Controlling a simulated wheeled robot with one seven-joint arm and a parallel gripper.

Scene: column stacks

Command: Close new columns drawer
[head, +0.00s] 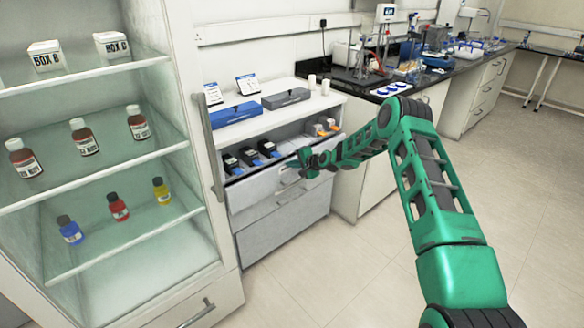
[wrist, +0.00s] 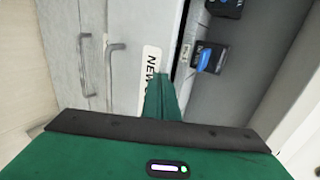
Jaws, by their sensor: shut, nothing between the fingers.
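The new columns drawer (head: 253,191) is the upper drawer of the white cabinet, below an open shelf bay. In the wrist view its front carries a label (wrist: 149,72) starting "NEW", partly hidden by my fingers. A narrow dark gap runs along the drawer's top edge; I cannot tell exactly how far out the drawer stands. My gripper (head: 292,166) is shut and empty, at the top edge of the drawer front. In the wrist view its closed fingers (wrist: 162,82) overlap the label and upper edge; contact is unclear.
Black and blue columns (head: 249,155) and orange-capped ones (head: 320,127) sit in the bay above; a blue-marked one shows close in the wrist view (wrist: 208,58). A lower drawer (head: 280,227) is below. A glass-shelved cabinet (head: 108,170) stands left. The floor in front is clear.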

